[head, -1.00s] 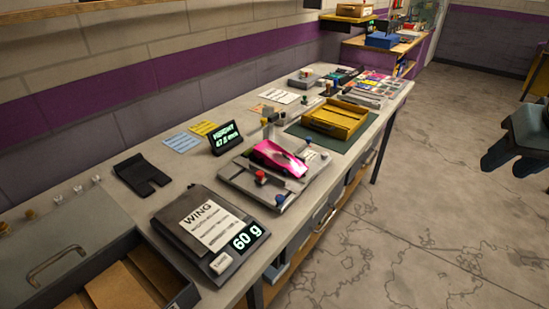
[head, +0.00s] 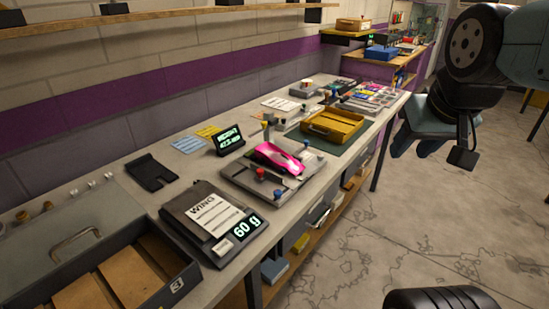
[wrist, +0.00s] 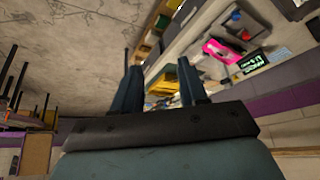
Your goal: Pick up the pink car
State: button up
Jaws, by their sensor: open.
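The pink car (head: 278,158) sits on a grey metal fixture plate (head: 240,181) on the workbench, between the scale and the yellow tray. It also shows in the wrist view (wrist: 222,51) at the upper right, on the bench, well away from the fingers. My gripper (wrist: 165,80) is open and empty in the wrist view, its two dark fingers apart.
A scale reading 60 g (head: 217,222) with a paper marked WING lies left of the fixture. A small lit display (head: 228,138) stands behind the car. A yellow tray (head: 333,126) lies to its right. An open drawer box (head: 178,276) is at lower left. The floor (head: 350,240) beside the bench is clear.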

jog(key=shift+o, duration=1.5)
jog(key=shift+w, duration=0.3)
jog(key=o, duration=0.7)
jog(key=w+f, duration=0.1)
jog(key=w, duration=0.3)
jog(key=w+d+f+n+t+h, duration=0.1)
jog(key=w, duration=0.2)
jog(key=w+f+h, duration=0.1)
jog(key=w, duration=0.3)
jog(key=shift+w+d+f+n+t, duration=0.1)
jog(key=shift+w+d+n+t, duration=0.25)
jog(key=shift+n+t, duration=0.05)
jog(key=shift+o, duration=0.4)
jog(key=w+a+f+n+t+y, duration=0.1)
jog(key=w+f+n, duration=0.2)
jog(key=w, duration=0.6)
notch_tip(320, 180, down, 2)
jog(key=shift+w+a+f+t, duration=0.2)
jog(key=shift+a+f+t, duration=0.05)
jog(key=shift+a+t, duration=0.05)
jog(key=n+y, duration=0.6)
jog(key=y, duration=0.6)
send_near(283, 154)
jog(key=shift+g, duration=0.4)
jog(key=shift+x, duration=5.75)
